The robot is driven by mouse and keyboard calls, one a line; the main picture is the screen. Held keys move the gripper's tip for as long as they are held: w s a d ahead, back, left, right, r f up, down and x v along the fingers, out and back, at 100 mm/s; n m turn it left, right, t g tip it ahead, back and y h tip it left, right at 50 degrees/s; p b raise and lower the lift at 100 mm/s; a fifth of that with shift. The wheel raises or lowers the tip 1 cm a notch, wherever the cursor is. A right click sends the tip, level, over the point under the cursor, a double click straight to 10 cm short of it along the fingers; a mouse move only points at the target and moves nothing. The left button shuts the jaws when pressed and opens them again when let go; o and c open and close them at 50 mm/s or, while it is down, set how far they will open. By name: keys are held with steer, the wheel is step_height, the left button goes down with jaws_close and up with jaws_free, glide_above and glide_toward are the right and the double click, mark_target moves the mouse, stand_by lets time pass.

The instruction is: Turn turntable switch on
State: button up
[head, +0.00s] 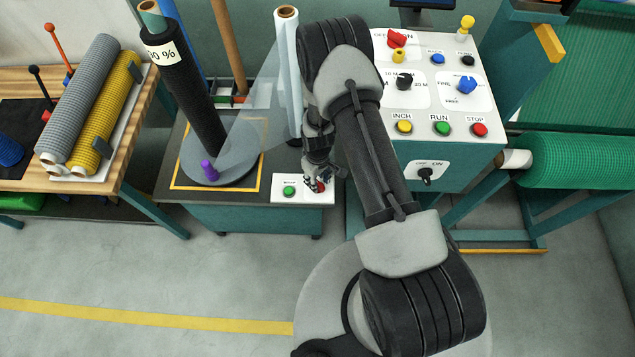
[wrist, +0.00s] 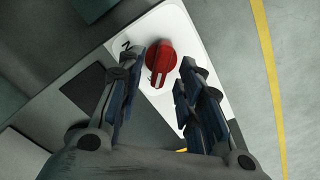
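The turntable switch is a red round knob (wrist: 161,60) with a white pointer line, on a white plate (wrist: 205,60). Its pointer runs toward the bottom of the wrist view, and a dark letter, seemingly an N, shows beside its left edge. In the head view the red switch (head: 321,187) is at the right of the plate (head: 296,197), partly hidden by my gripper. My gripper (wrist: 156,68) is open, its fingers on either side of the knob, with nothing clamped. I cannot tell whether a fingertip touches it. My gripper also shows in the head view (head: 312,184).
A green button (head: 289,191) sits left of the switch. The grey turntable (head: 240,167) bears a black roll (head: 190,95) and a purple peg (head: 209,170). A clear film roll (head: 287,70) stands behind my gripper. A control panel (head: 455,110) stands right of my arm.

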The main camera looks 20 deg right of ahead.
steer(key=shift+f, duration=0.8)
steer(key=shift+c, duration=0.3)
jaws_close()
